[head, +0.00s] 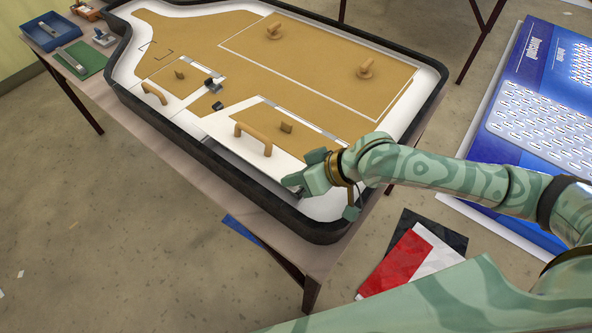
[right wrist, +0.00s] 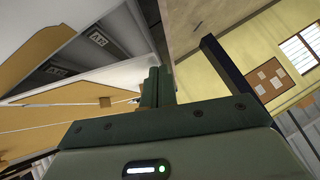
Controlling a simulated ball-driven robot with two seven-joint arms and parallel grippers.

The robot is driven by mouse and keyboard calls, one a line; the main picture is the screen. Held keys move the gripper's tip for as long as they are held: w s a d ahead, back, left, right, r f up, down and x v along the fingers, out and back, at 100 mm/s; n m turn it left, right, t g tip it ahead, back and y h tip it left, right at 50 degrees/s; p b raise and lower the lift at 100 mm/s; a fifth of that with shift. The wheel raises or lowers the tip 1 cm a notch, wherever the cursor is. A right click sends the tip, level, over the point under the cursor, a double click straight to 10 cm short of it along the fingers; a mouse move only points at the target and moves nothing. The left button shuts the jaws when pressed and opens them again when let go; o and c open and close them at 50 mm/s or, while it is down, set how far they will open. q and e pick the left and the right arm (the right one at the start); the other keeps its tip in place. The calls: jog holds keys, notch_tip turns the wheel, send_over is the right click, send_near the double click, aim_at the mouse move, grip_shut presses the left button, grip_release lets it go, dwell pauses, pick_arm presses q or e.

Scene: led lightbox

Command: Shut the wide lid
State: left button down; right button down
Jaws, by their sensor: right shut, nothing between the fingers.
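A shallow black-rimmed box (head: 205,158) with tan and white panels lies on a table. Its near right lid (head: 285,150), apparently the wide lid, has an arched wooden handle (head: 253,138) and a small tan peg. A dark gap shows under its near edge, so it looks partly raised. My right gripper (head: 294,184) is at the gap by the lid's near right corner; whether it touches the lid is unclear. In the right wrist view its fingers (right wrist: 157,87) are together and empty, beside the grey interior (right wrist: 95,55). My left gripper is not in view.
A narrower panel with an arched handle (head: 154,94) lies to the left. A large outlined panel with two round knobs (head: 366,69) fills the back. Small trays (head: 50,32) stand at the table's far left. A blue poster board (head: 530,90) is at right.

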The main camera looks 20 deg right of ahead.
jog(key=shift+s+a+f, duration=0.15)
jog(key=shift+a+f, duration=0.05)
jog(key=shift+f, duration=0.25)
jog(key=shift+s+a+f, duration=0.15)
jog(key=shift+a+f, duration=0.05)
jog(key=shift+f, duration=0.2)
